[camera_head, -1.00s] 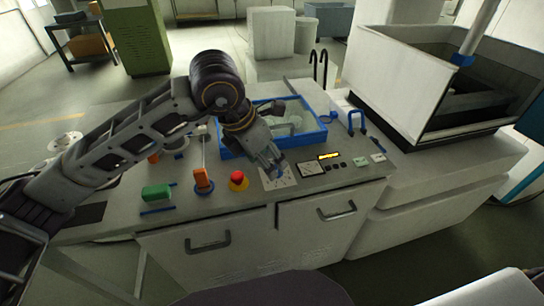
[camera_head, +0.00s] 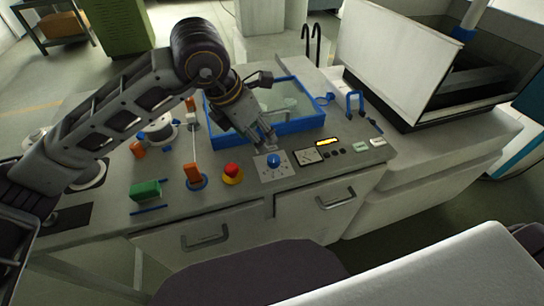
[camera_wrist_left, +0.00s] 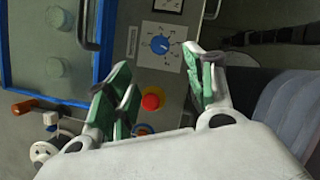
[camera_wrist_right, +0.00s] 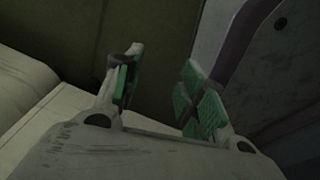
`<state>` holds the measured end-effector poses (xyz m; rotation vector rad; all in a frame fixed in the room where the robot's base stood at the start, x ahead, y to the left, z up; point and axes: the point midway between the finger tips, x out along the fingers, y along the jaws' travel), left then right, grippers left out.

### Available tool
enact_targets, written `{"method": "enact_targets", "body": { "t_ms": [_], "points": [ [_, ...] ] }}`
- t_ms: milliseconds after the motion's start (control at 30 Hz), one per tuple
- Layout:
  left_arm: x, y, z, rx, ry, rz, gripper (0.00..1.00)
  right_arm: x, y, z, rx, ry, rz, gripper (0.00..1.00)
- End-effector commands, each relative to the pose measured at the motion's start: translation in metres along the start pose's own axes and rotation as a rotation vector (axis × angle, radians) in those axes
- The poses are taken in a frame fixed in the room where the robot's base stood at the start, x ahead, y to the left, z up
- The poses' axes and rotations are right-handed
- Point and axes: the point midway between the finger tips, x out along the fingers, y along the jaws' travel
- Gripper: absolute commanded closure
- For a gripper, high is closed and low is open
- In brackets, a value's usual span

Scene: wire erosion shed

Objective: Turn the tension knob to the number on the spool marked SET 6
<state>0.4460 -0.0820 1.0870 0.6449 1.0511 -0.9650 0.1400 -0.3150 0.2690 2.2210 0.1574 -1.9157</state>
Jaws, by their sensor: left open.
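The tension knob is a round blue knob (camera_head: 273,160) on a white square dial plate (camera_head: 284,171) at the front of the bench. No SET 6 mark is readable; a white spool-like part (camera_head: 159,132) stands at the bench's left. My right gripper (camera_wrist_right: 160,82) is open and empty, away from the bench.
A red button (camera_head: 232,172) on a yellow base stands left of the knob. A blue-rimmed tray (camera_head: 297,127) lies behind the knob.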

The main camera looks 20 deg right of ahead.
Motion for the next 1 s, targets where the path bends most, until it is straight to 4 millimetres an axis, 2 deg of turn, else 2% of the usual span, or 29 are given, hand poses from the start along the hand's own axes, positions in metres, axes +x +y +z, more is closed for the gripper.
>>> {"method": "enact_targets", "body": {
  "t_ms": [167, 367, 1000],
  "points": [
    [0.005, 0.000, 0.000, 0.000, 0.001, -0.001, 0.46, 0.000, 0.000, 0.001, 0.000, 0.000, 0.000, 0.60],
    [0.022, 0.000, 0.000, -0.001, 0.002, -0.002, 0.46, -0.001, 0.000, 0.003, 0.000, -0.002, 0.000, 0.60],
    [0.105, -0.001, 0.000, -0.001, 0.002, -0.001, 0.46, -0.002, 0.001, 0.011, -0.002, -0.010, 0.001, 0.60]
  ]
}}
